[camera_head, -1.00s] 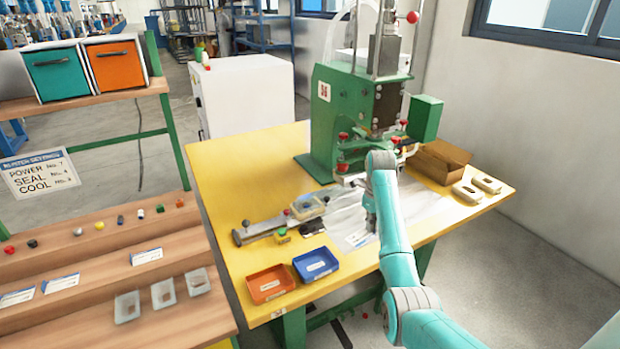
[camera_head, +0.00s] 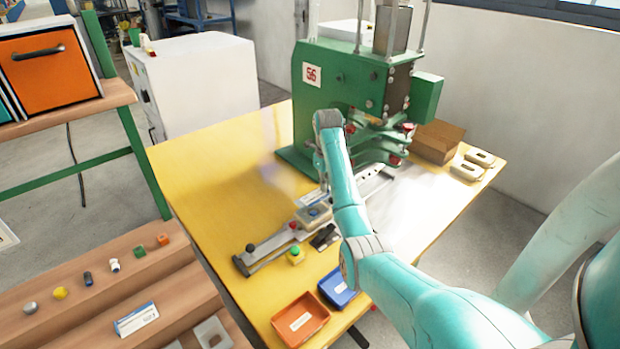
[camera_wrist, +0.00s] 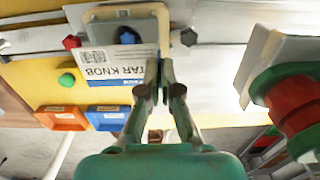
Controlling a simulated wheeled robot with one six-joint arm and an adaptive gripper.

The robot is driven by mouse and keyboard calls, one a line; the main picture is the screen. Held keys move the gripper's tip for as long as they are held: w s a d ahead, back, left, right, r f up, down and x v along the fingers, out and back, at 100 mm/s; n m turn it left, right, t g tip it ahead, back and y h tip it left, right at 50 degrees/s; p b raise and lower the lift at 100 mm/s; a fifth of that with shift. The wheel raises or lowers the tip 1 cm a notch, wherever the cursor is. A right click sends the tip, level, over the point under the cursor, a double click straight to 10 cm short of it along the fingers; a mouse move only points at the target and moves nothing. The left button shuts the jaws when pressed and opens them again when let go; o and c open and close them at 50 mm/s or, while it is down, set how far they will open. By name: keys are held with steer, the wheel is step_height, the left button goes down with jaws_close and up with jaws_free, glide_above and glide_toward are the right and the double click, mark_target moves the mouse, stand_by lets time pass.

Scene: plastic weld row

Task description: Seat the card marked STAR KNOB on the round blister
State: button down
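The card marked with the letters TAR KNOB (camera_wrist: 105,68) is white with a blue edge and a code square. My gripper (camera_wrist: 165,75) is shut on its right end in the wrist view, hiding part of it. A cream, round-cornered nest (camera_wrist: 172,20) lies behind the card, with a dark blue piece (camera_wrist: 128,36) inside. The card overlaps the nest in this view; contact cannot be told. The blister's clear shape is hard to make out. In the head view my gripper (camera_head: 323,188) is just above the nest (camera_head: 313,214) on the metal slide.
The green press (camera_head: 345,95) stands behind the slide (camera_head: 268,244). A red knob (camera_wrist: 71,42) and a green button (camera_wrist: 67,80) sit near the nest. Orange (camera_head: 300,318) and blue (camera_head: 338,286) trays lie at the front. Yellow table at left is clear.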

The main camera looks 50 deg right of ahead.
mark_target(323, 205)
steer(key=shift+w+f, duration=0.15)
steer(key=shift+f, duration=2.35)
steer(key=shift+f, duration=0.6)
steer(key=c, duration=1.2)
jaws_free()
steer(key=shift+c, duration=0.2)
steer(key=shift+c, duration=0.5)
steer(key=c, duration=0.3)
steer(key=shift+c, duration=0.2)
